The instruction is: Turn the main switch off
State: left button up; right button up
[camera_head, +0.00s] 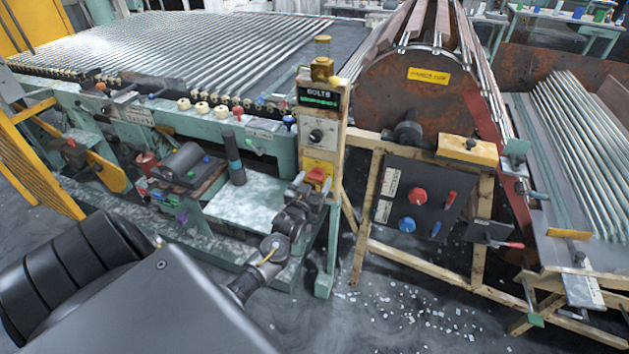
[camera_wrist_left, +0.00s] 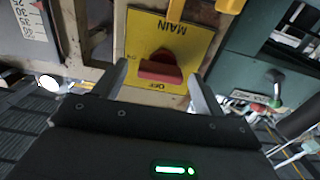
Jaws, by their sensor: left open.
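The main switch (camera_head: 316,174) is a red knob on a yellow plate, low on the upright beige control post. In the left wrist view the red knob (camera_wrist_left: 160,68) shows close up on its yellow plate (camera_wrist_left: 145,28), marked MAIN on the far side and OFF on the near side. My left gripper (camera_head: 306,187) is open right in front of the switch. In the left wrist view its two fingers stand apart, one on each side of the knob. I cannot tell whether they touch it. My right gripper is not in view.
Above the switch, the post carries a black dial (camera_head: 316,135), a green display (camera_head: 318,98) and a yellow lamp (camera_head: 322,68). A dark panel (camera_head: 416,207) with red and blue knobs stands to the right. A green machine bench (camera_head: 250,205) lies left of the post.

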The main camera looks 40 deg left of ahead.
pick_arm(q)
jog(key=shift+w, duration=0.2)
jog(key=c, duration=1)
